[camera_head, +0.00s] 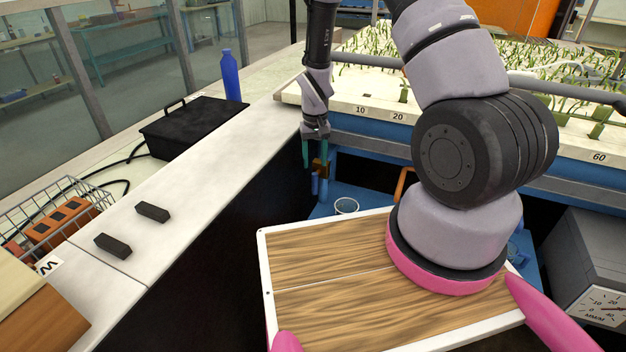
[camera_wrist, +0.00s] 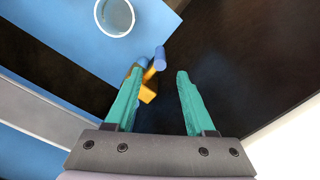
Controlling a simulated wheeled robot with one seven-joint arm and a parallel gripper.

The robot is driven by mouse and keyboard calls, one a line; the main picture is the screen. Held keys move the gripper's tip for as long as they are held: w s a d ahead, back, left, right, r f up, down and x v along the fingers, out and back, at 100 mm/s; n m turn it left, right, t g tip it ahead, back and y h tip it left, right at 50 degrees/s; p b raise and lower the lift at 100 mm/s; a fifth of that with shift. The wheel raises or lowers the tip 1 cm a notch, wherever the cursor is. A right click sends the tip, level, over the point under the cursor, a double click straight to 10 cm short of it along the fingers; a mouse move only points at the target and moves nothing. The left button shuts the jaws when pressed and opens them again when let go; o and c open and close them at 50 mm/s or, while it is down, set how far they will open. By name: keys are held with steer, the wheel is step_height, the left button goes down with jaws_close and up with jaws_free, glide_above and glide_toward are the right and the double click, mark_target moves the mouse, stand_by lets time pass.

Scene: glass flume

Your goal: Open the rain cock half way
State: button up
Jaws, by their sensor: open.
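My gripper (camera_head: 315,165) points down beside the blue side of the flume, with two teal fingers apart. In the wrist view my gripper (camera_wrist: 158,76) is open, with nothing clearly held. A small brass fitting with a blue cylindrical part, which looks like the rain cock (camera_head: 323,168), is right at the fingertips. In the wrist view the cock's brass body (camera_wrist: 148,94) is beside and partly behind the left finger, and its blue end (camera_wrist: 160,58) lies just beyond the fingertips. I cannot tell whether a finger touches it. The cock's setting cannot be made out.
A clear cup (camera_head: 346,206) stands on a blue surface below, near the cock. The planted flume tray (camera_head: 350,106) is above it. A white ledge (camera_head: 205,165) runs along the left, with a black case (camera_head: 195,128) and blue bottle (camera_head: 230,76). A grey dial box (camera_head: 590,255) is right.

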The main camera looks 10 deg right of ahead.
mark_target(314, 179)
step_height(314, 179, down, 10)
steer(key=shift+r, duration=0.15)
stand_by(0.3)
jaws_close()
